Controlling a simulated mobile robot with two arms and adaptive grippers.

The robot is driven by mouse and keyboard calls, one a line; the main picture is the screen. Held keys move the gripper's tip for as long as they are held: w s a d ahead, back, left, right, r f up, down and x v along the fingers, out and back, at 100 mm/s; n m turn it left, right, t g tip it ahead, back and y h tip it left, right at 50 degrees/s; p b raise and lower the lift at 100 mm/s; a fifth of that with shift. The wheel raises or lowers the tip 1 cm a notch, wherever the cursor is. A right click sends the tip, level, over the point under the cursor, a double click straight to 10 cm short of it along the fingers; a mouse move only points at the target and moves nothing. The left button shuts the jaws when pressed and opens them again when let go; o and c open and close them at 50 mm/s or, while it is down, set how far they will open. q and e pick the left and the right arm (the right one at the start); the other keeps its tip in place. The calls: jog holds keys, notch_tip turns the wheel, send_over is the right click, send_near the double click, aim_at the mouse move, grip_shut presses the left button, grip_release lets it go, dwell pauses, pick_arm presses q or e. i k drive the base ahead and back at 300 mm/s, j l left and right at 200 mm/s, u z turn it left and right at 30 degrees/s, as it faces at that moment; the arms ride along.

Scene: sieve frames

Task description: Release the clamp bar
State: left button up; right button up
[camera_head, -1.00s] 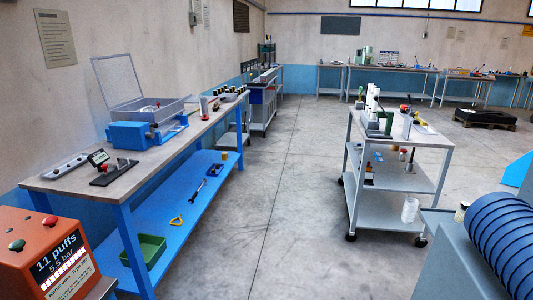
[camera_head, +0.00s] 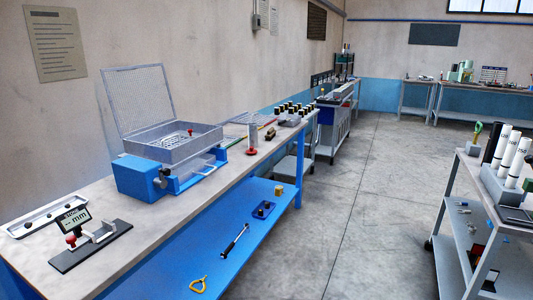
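On the bench at left stands a blue machine (camera_head: 135,180) with a dark knob on its side. A grey rectangular sieve frame (camera_head: 165,152) sits on it, with a mesh panel (camera_head: 140,98) standing upright behind. Blue rails (camera_head: 197,178) run under the frame's right side. I cannot clearly make out a clamp bar; it is too small or hidden to tell. Neither of my grippers is in view.
The wooden-topped bench (camera_head: 130,230) holds a digital gauge (camera_head: 74,219) and a white tray (camera_head: 47,216). Its blue lower shelf (camera_head: 190,250) carries tools. A grey cart (camera_head: 490,240) stands at right. The floor (camera_head: 355,220) between is clear.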

aim_at(190, 131)
jog(key=i+l+u, duration=0.1)
jog(key=i+u, duration=0.25)
jog(key=i+l+u, duration=0.2)
jog(key=i+u, duration=0.2)
jog(key=i+l+u, duration=0.3)
jog(key=u, duration=0.15)
jog(key=i+l+u, duration=0.3)
jog(key=l+u, duration=0.15)
jog(key=i+l+u, duration=0.15)
jog(key=l+u, duration=0.3)
